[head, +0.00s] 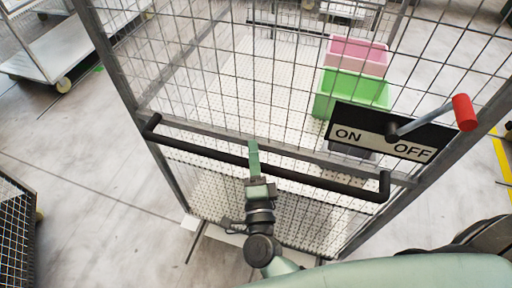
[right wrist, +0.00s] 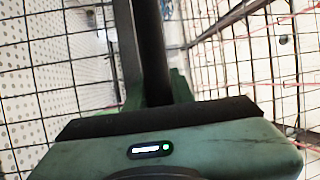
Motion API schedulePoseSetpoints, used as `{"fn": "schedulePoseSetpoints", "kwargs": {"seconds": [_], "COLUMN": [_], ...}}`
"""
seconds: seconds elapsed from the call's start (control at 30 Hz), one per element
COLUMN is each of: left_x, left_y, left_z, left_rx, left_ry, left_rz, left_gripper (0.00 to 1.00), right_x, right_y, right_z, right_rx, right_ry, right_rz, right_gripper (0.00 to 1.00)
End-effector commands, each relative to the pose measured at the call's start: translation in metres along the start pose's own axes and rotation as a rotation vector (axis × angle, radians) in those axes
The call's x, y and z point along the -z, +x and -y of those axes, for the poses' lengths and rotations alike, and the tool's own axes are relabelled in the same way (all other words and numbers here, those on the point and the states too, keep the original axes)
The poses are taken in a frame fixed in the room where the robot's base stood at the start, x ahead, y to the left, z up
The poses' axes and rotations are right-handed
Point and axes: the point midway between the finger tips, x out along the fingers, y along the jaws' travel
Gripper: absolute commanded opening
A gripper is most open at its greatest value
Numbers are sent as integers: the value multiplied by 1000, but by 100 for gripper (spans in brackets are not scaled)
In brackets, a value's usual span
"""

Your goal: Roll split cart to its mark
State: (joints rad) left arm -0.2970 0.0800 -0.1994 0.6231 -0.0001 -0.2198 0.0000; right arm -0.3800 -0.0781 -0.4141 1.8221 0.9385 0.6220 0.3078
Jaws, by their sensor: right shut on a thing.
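The split cart (head: 118,88) is a grey-framed wire mesh cage that fills the middle of the head view. Its black push handle (head: 320,181) runs across the near side. My right gripper (head: 254,163) is shut on this handle, near its middle. In the right wrist view the black bar (right wrist: 150,45) passes between the fingers of my right gripper (right wrist: 155,88). An ON/OFF plate (head: 367,137) with a red-knobbed lever (head: 464,112) is at the cart's upper right; the lever points to the right. My left gripper is not in view. I cannot make out the mark.
A green bin (head: 350,89) and a pink bin (head: 357,54) show through the mesh. A grey flat cart (head: 55,50) stands at the far left, and a dark mesh cage (head: 15,235) at the near left. Yellow floor tape (head: 500,155) lies at the right. Floor between them is clear.

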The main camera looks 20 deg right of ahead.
Motion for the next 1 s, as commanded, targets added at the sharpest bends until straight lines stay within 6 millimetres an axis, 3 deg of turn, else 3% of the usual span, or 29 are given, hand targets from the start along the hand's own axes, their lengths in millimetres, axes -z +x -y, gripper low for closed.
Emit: {"fn": "schedulePoseSetpoints", "kwargs": {"seconds": [0.03, 0.1, 0.47, 0.8, 1.0], "left_x": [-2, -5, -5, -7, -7], "left_y": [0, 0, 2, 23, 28], "left_z": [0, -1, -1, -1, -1], "left_rx": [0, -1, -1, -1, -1], "left_ry": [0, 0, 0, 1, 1], "left_rz": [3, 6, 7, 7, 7], "left_gripper": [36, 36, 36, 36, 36], "right_x": [-1, 0, 1, 1, 1], "right_y": [-1, 0, -2, -55, -74], "right_z": [-2, -2, -1, -5, -3], "right_rx": [-4, -3, 1, -3, -2], "right_ry": [-2, -2, -2, -1, -1], "right_rz": [4, 3, 0, 1, 1], "right_gripper": [26, 45, 45, 45, 45]}}
